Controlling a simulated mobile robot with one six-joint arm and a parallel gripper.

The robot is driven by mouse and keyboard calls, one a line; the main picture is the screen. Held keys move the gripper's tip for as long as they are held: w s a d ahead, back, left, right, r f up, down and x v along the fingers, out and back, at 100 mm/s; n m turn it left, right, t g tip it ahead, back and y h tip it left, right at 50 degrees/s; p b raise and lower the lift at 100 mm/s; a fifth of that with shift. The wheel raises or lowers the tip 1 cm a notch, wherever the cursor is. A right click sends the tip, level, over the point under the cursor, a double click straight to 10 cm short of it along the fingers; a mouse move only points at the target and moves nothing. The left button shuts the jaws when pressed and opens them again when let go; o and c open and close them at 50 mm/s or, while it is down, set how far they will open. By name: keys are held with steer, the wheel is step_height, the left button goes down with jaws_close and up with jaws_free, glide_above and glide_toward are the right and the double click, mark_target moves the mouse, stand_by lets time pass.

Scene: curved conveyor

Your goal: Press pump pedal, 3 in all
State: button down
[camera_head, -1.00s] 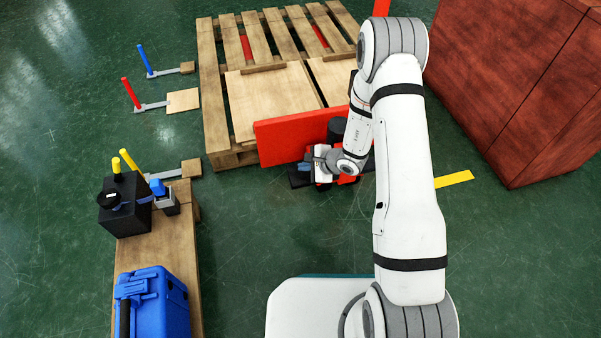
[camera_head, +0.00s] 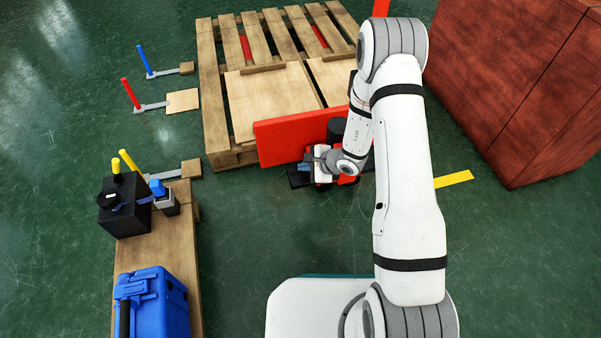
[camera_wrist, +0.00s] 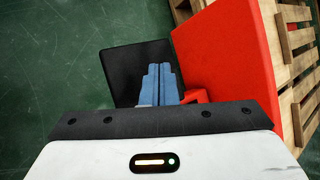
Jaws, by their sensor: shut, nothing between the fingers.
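The pump pedal, a flat black plate (camera_head: 297,179), sits low in front of the red upright panel of the pallet jack (camera_head: 300,136). In the wrist view the black pedal (camera_wrist: 118,62) lies beyond and under my fingers. My gripper (camera_head: 303,167) is over the pedal, pointing down toward it, with its blue fingers (camera_wrist: 160,75) shut together and empty. I cannot tell whether the fingertips touch the pedal. My wrist hides part of the red body beside it.
A wooden pallet (camera_head: 211,88) stands behind the red panel. A brown crate (camera_head: 520,80) is at right. A wooden bench (camera_head: 159,251) at left holds a black box (camera_head: 126,208) and a blue case (camera_head: 152,305). Levers stand on the floor at upper left.

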mark_target(304, 174)
steer(key=shift+f+b, duration=0.25)
steer(key=shift+b, duration=0.05)
steer(key=shift+f+b, duration=0.25)
steer(key=shift+b, duration=0.2)
steer(key=shift+f+b, duration=1.55)
steer(key=shift+b, duration=0.1)
stand_by(1.7)
stand_by(0.3)
steer(key=shift+r+p, duration=0.75)
steer(key=shift+r, duration=1.25)
steer(key=shift+r+p, duration=1.2)
steer(key=shift+r, duration=1.35)
